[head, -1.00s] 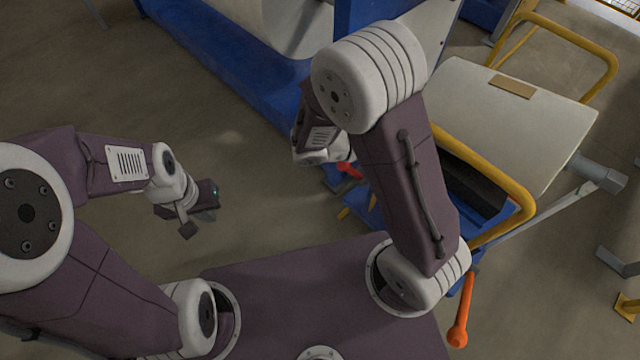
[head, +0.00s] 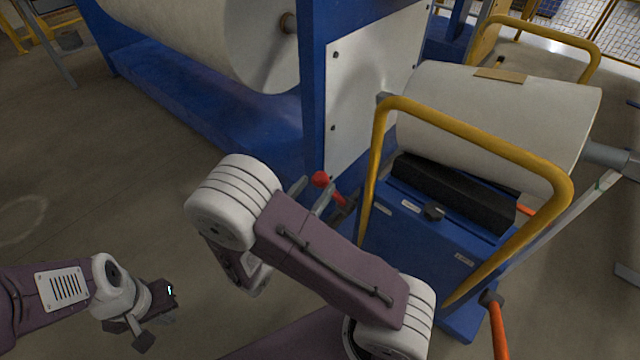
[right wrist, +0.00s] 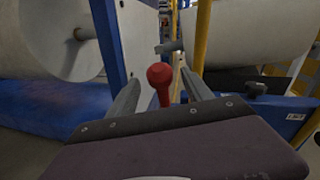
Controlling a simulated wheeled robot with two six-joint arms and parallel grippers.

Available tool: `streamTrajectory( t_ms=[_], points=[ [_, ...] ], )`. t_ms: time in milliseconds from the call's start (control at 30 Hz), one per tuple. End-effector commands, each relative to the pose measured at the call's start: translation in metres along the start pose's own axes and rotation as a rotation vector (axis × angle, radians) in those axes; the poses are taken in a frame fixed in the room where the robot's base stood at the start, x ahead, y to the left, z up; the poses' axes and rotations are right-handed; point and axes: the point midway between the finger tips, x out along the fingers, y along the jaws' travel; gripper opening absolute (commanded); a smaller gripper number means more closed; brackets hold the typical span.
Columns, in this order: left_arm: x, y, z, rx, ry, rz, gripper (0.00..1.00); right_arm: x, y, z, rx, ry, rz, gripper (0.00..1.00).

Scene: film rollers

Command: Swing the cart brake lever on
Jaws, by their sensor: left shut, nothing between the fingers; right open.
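A red-knobbed lever (head: 321,180) stands out beside the blue cart (head: 425,235), near the left foot of its yellow handle. Its red knob also shows in the right wrist view (right wrist: 160,76). My right gripper (head: 313,193) is open, its fingers on either side of the red lever. In the right wrist view the knob is between the two fingers (right wrist: 160,88), with gaps on both sides; I see no grip on it. An orange lever (head: 498,328) hangs at the cart's near right corner. My left gripper (head: 160,300) is shut and empty, low at the left.
The cart carries a large white roll (head: 490,115) on black cradles (head: 455,190). A yellow handle (head: 470,135) arches over its near side. A blue machine frame (head: 315,100) with a white panel stands close behind the red lever. The floor at left is open.

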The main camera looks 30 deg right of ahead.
Motion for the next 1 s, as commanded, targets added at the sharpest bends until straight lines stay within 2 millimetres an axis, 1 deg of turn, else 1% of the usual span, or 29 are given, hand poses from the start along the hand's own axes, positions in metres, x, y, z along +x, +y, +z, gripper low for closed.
streamTrajectory(
  t_ms=[33,100,200,300,467,500,567,600,667,700,1000],
  points=[
    [0.005,0.0,0.001,0.0,0.0,0.0,0.0,0.01,-0.001,-0.003,0.002,0.001,-0.006,0.59],
    [0.008,0.0,0.001,0.0,0.0,0.0,0.0,0.02,-0.001,-0.002,0.002,0.001,-0.004,0.59],
    [0.009,0.0,0.001,0.0,0.0,0.0,0.0,0.029,0.0,-0.001,0.001,0.0,-0.002,0.59],
    [0.009,0.0,0.001,0.0,0.0,0.0,0.0,0.033,0.0,0.0,0.001,0.0,0.0,0.59],
    [0.009,0.0,0.001,0.0,0.0,0.0,0.0,0.033,0.0,0.0,0.001,0.0,0.001,0.59],
    [0.009,0.0,0.001,0.0,0.0,0.0,0.0,0.033,0.0,0.0,0.001,0.0,0.0,0.56],
    [0.009,0.0,0.001,0.0,0.0,0.0,0.0,0.033,0.0,0.0,0.001,0.0,0.0,0.39],
    [0.009,0.0,0.001,0.0,0.0,0.0,0.0,0.033,0.0,0.0,0.001,0.0,0.0,0.28],
    [0.009,0.0,0.001,0.0,0.0,0.0,0.0,0.033,0.0,0.0,0.001,0.0,0.0,0.11],
    [0.009,0.0,0.001,0.0,0.0,0.0,0.0,0.033,0.0,0.0,0.001,0.0,0.0,0.0],
    [0.011,0.0,0.001,0.0,0.0,0.0,0.0,0.03,0.001,-0.003,-0.002,-0.011,-0.002,0.0]
  ],
)
